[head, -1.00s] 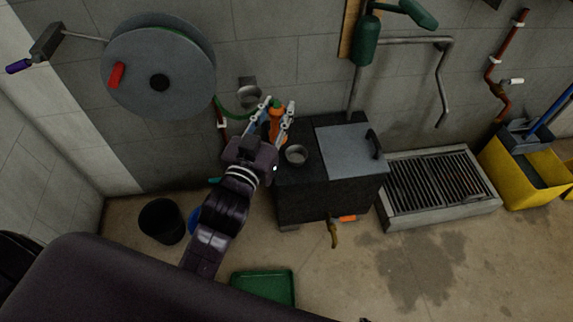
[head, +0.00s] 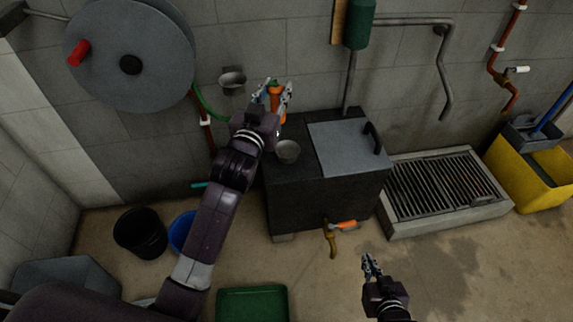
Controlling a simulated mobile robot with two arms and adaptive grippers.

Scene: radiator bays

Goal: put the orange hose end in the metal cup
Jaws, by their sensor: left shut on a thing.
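My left gripper (head: 276,91) is shut on the orange hose end (head: 275,97) and holds it upright, above the back left of the dark box. The green hose (head: 206,105) hangs from the reel and passes behind the gripper. A metal cup (head: 232,80) is fixed to the wall, left of the held hose end and apart from it. A second grey metal cup (head: 288,152) stands on the box top, below the gripper. My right gripper (head: 371,262) is low at the front right, away from both cups; its opening is unclear.
The dark box (head: 325,200) has a grey lid (head: 343,148) and a brass tap (head: 332,240). A large grey reel (head: 130,62) hangs at left. A floor grate (head: 447,190) and a yellow bucket (head: 520,178) are at right. A black bucket (head: 140,233) and green tray (head: 252,303) are on the floor.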

